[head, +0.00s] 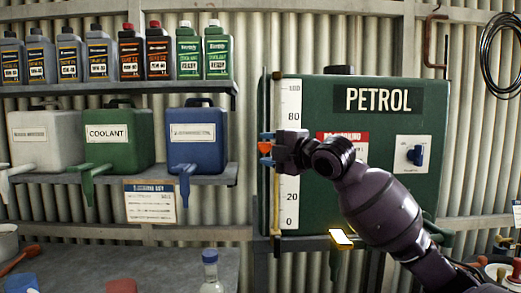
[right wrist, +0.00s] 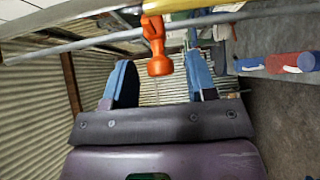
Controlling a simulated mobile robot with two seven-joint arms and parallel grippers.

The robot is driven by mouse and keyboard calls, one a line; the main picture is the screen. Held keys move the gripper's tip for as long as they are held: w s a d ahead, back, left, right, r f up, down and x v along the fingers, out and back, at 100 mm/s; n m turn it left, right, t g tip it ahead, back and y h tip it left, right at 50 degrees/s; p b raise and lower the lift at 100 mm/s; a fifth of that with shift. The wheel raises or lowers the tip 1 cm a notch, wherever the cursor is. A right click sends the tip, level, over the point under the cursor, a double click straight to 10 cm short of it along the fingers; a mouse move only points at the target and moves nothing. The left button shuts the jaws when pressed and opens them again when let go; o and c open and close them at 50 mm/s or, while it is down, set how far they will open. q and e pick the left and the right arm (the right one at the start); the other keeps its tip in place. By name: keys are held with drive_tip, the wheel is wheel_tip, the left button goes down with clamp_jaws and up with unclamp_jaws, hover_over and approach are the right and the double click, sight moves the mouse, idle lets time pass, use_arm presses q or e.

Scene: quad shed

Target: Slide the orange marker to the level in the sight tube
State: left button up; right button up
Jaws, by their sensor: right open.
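The green petrol tank (head: 390,205) has a white scale (head: 289,105) marked from 0 to 100 on its left side. The thin sight tube (head: 277,205) runs beside the scale and looks amber below my gripper; I cannot make out the liquid's top. The orange marker (head: 264,147) is at mid-scale height. My right gripper (head: 267,149) is open, its blue fingertips above and below the marker. In the right wrist view the orange marker (right wrist: 157,50) shows between the spread fingers (right wrist: 160,84), with visible gaps on both sides. My left gripper is out of view.
Shelves (head: 120,88) with bottles and a lower shelf with white, green and blue canisters (head: 195,140) stand left of the tank. A clear bottle (head: 211,270) stands on the grey bench below.

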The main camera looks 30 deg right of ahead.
drive_tip(key=v, duration=0.7)
drive_tip(key=shift+s+b, duration=0.3)
drive_tip(key=shift+b, duration=0.1)
drive_tip(key=shift+d, duration=0.1)
